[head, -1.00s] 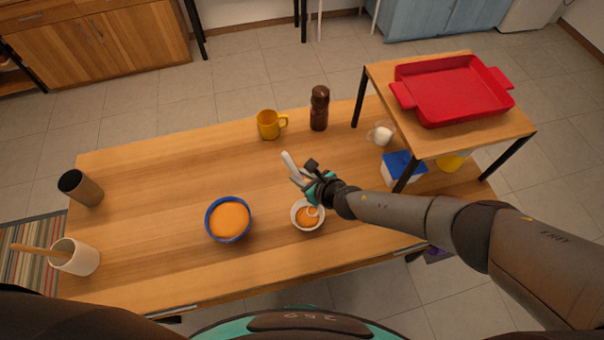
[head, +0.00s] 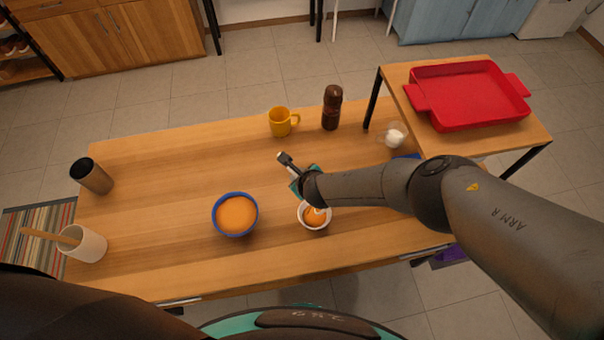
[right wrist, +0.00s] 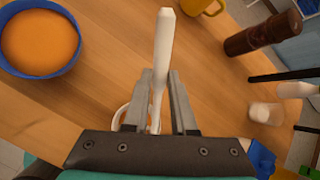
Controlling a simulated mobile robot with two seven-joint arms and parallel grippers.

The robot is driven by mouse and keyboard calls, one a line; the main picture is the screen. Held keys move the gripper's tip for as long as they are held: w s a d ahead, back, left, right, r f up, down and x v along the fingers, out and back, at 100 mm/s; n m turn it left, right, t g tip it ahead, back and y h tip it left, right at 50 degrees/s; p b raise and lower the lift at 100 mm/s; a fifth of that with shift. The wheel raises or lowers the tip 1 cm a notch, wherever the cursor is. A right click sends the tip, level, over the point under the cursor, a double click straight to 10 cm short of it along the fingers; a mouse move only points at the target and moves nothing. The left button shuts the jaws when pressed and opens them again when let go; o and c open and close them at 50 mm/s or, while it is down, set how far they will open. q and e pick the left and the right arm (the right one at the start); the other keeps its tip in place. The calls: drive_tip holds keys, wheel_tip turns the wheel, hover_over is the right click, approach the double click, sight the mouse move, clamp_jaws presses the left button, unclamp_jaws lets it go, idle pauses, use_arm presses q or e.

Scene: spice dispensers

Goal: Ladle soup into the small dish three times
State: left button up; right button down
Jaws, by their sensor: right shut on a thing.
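The blue bowl (head: 236,215) of orange soup stands on the table left of my right gripper; it also shows at the upper left of the right wrist view (right wrist: 40,38). The small white dish (head: 314,215) holds some orange soup and stands to the right of the bowl, partly hidden by my right arm. My right gripper (head: 296,178) is over the table, near the dish. In the right wrist view my right gripper (right wrist: 158,105) is shut on the white handle of the ladle (right wrist: 163,55). The ladle's scoop is mostly hidden behind the gripper. My left gripper is not in view.
A yellow mug (head: 281,121) and a brown bottle (head: 332,108) stand behind the gripper. A raised shelf with a red tray (head: 466,95) is at the right, a small white item (head: 395,135) beside it. A white utensil pot (head: 82,245) and a dark-topped cylinder (head: 92,176) stand at the left.

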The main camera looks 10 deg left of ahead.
drive_tip(key=shift+w+a+f+n+g+h+b, duration=0.2)
drive_tip(key=shift+a+f+h+b, duration=0.55)
drive_tip(key=shift+b, duration=1.25)
drive_tip(key=shift+s+a+f+n+g+h+b, duration=0.15)
drive_tip(key=shift+a+f+n+h+b, duration=0.55)
drive_tip(key=shift+b, duration=1.35)
drive_tip(key=shift+w+a+f+m+g+h+b, duration=0.15)
drive_tip(key=shift+a+f+h+b, duration=0.35)
drive_tip(key=shift+h+b, duration=1.05)
drive_tip(key=shift+y+b, duration=0.4)
drive_tip(key=shift+y, duration=0.1)
